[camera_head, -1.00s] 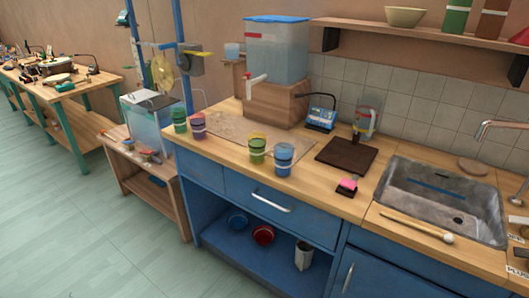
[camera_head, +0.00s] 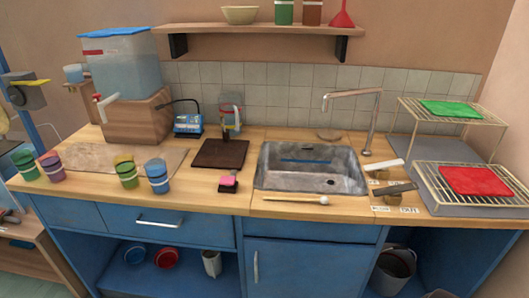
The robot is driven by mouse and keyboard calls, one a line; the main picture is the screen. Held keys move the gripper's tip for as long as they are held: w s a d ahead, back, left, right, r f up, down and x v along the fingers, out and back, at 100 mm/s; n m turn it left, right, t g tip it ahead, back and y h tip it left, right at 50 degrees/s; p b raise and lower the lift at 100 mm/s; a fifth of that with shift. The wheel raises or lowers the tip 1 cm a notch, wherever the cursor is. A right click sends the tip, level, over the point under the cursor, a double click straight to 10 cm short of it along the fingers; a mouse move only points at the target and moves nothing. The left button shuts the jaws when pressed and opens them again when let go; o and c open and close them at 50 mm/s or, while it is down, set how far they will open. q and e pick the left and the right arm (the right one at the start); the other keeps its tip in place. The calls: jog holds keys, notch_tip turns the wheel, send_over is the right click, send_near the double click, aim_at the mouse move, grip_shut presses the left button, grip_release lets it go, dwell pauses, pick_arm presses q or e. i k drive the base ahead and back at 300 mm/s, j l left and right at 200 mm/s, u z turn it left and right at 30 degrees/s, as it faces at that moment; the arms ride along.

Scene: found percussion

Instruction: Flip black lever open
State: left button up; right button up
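A black lever (camera_head: 399,189) lies near the counter's front edge, just right of the sink, on a small brown mount. Small white label cards (camera_head: 409,210) lie in front of the black lever, too small to read surely. Neither of my grippers shows in the head view.
The sink (camera_head: 310,170) with a tall faucet (camera_head: 360,110) is left of the levers. Wire racks with a red cloth (camera_head: 474,181) and a green cloth (camera_head: 450,109) stand at right. A mallet (camera_head: 298,199) lies before the sink. A shelf (camera_head: 260,30) hangs above.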

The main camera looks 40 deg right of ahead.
aim_at(396, 190)
jog(key=z, duration=2.15)
